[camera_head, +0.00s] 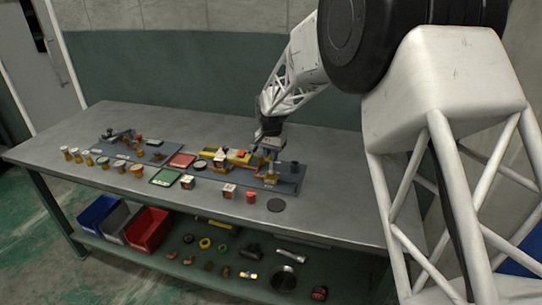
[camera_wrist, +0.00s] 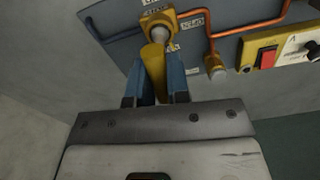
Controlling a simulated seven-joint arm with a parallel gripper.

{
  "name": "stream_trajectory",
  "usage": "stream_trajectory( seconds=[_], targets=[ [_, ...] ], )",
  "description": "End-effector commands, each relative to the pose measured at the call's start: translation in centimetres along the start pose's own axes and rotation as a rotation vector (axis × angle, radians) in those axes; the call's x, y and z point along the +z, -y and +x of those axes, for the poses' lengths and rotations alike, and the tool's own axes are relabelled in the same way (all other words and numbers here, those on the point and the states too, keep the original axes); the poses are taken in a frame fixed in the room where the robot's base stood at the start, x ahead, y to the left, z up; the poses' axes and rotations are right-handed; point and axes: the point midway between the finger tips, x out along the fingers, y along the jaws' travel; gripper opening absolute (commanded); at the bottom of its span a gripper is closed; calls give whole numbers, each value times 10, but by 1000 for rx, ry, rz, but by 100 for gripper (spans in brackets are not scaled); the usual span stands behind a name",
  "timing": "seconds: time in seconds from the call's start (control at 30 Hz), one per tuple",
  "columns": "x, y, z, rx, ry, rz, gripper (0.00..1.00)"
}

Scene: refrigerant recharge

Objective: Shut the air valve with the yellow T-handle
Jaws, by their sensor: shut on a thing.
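The yellow T-handle (camera_wrist: 155,62) shows in the wrist view, just below a brass valve body (camera_wrist: 158,24) on a blue-grey panel (camera_wrist: 120,17). My gripper (camera_wrist: 156,92) has its two blue fingers on either side of the yellow handle and is shut on it. The fingers hide the lower part of the handle. In the head view my gripper (camera_head: 268,140) is over the right-hand panel (camera_head: 288,184), and the handle is too small to make out there.
Several jars (camera_head: 103,162) stand at the bench's left. A red tray (camera_head: 181,160) and a green tray (camera_head: 165,177) lie mid-bench. The front right of the bench is mostly clear.

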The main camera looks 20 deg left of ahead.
Motion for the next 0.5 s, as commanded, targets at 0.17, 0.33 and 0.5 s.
stream_trajectory(
  seconds=[0.17, 0.33, 0.5],
  targets=[
    [1, 0, 0, 0, 1, 99, 0],
    [1, 0, 0, 1, 1, 194, 0],
    [1, 0, 0, 0, 1, 158, 0]
  ],
)
